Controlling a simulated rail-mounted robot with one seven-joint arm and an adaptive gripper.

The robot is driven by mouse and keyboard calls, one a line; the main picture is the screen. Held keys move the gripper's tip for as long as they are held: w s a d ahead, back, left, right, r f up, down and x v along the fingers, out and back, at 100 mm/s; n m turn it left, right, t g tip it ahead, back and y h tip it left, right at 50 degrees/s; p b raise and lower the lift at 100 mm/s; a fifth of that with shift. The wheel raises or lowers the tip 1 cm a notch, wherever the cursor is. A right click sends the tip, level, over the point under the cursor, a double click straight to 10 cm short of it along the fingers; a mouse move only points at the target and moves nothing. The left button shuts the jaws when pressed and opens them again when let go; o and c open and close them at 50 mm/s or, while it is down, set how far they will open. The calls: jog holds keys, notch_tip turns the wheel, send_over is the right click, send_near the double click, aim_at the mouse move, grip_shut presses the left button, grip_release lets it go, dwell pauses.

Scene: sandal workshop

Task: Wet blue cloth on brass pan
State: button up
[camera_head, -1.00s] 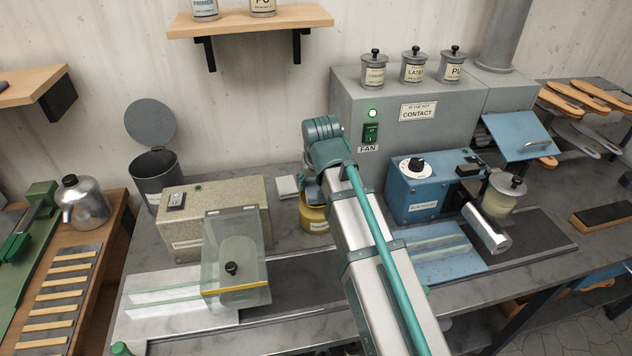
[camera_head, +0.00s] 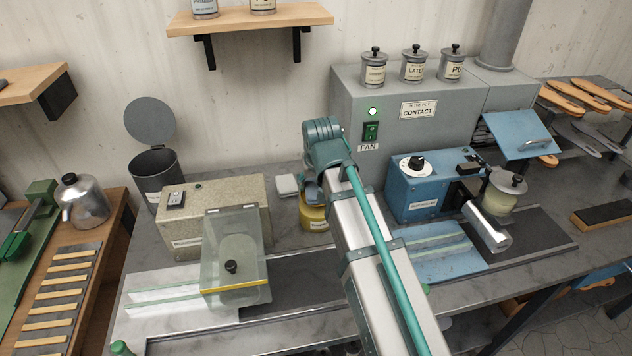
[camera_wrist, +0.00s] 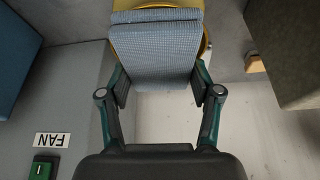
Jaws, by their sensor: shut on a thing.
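A folded blue checked cloth (camera_wrist: 155,52) is between the two fingers of my gripper (camera_wrist: 160,86) in the wrist view. My gripper is shut on it. The yellow brass pan (camera_head: 314,222) stands on the bench below my gripper in the head view. Its rim (camera_wrist: 126,40) shows behind the cloth in the wrist view, and the cloth hides most of the pan. I cannot tell whether cloth and pan touch. In the head view my arm covers the pan's right side.
A small pale block (camera_head: 287,185) lies just left of the pan. The grey cabinet with the green FAN switch (camera_head: 371,132) rises behind on the right. A beige machine (camera_head: 180,232) with a clear guard stands left, a blue machine (camera_head: 425,190) right.

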aim_at(316, 184)
jog(key=shift+f+b, duration=0.3)
jog(key=shift+f, duration=0.5)
dwell(0.7)
jog(key=shift+r, duration=0.1)
dwell(0.6)
jog(key=shift+r+p, duration=2.75)
jog(key=shift+r, duration=0.7)
